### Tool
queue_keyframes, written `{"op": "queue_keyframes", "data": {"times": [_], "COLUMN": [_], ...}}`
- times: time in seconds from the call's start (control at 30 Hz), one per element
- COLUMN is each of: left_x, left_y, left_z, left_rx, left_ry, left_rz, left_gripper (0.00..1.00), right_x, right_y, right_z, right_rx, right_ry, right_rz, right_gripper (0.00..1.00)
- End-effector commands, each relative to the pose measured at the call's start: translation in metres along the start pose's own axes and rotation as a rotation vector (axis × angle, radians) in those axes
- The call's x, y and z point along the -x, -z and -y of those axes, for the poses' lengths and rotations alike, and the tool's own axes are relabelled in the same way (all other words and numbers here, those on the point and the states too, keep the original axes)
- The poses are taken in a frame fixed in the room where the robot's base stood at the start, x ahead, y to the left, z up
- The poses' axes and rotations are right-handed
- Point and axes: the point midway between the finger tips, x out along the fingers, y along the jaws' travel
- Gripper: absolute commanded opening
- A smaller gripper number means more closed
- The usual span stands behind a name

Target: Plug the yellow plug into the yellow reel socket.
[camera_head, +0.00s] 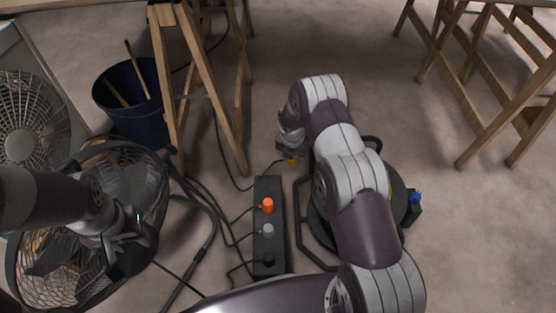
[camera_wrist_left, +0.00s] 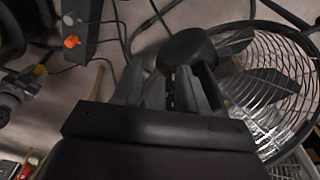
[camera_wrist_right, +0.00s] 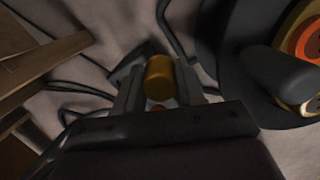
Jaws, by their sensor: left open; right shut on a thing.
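The yellow plug (camera_wrist_right: 159,75) is held between the fingers of my right gripper (camera_wrist_right: 160,92), which is shut on it. In the head view the plug (camera_head: 291,161) shows just under the gripper, above the floor beyond the far end of the power strip. The cable reel (camera_head: 398,190) stands to the right, partly behind my right arm; its orange and yellow centre shows at the right of the right wrist view (camera_wrist_right: 312,45). I cannot make out a yellow socket on it. My left gripper (camera_wrist_left: 182,88) is open and empty by the fan.
A black power strip (camera_head: 268,186) holds orange (camera_head: 267,205), grey (camera_head: 267,229) and black plugs. A blue plug (camera_head: 415,197) sits at the reel's right. A round fan (camera_head: 60,270), a blue bucket (camera_head: 135,120) and wooden trestles (camera_head: 205,80) stand around. Cables cross the floor.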

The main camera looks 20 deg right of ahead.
Motion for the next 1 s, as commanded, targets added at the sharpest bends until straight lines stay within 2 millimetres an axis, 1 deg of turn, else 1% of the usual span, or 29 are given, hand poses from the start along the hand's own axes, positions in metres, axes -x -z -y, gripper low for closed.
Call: {"op": "queue_keyframes", "data": {"times": [0.03, 0.1, 0.23, 0.4, 0.77, 0.87, 1.0], "left_x": [0.007, 0.01, 0.014, 0.014, 0.014, 0.013, 0.011], "left_y": [0.001, 0.001, 0.002, 0.002, 0.002, 0.002, 0.001], "left_z": [0.0, 0.0, 0.0, 0.0, 0.0, 0.0, 0.0], "left_rx": [0.0, 0.0, 0.0, 0.0, 0.0, 0.0, 0.0], "left_ry": [0.0, 0.0, 0.0, 0.0, 0.0, 0.0, 0.0], "left_rz": [0.0, 0.0, 0.0, 0.0, 0.0, 0.0, 0.0], "left_gripper": [0.43, 0.43, 0.43, 0.43, 0.43, 0.43, 0.43], "right_x": [0.007, 0.01, 0.013, 0.014, 0.013, 0.015, 0.024], "right_y": [-0.005, -0.011, -0.018, -0.021, -0.02, -0.02, -0.021], "right_z": [0.005, 0.011, 0.018, 0.021, 0.02, 0.016, 0.004], "right_rx": [-0.003, -0.002, -0.001, 0.0, 0.002, 0.01, 0.029], "right_ry": [0.001, 0.0, 0.0, 0.0, 0.0, -0.002, -0.006], "right_rz": [0.0, 0.0, 0.001, 0.0, 0.0, 0.001, 0.002], "right_gripper": [0.12, 0.12, 0.12, 0.12, 0.12, 0.12, 0.12]}}
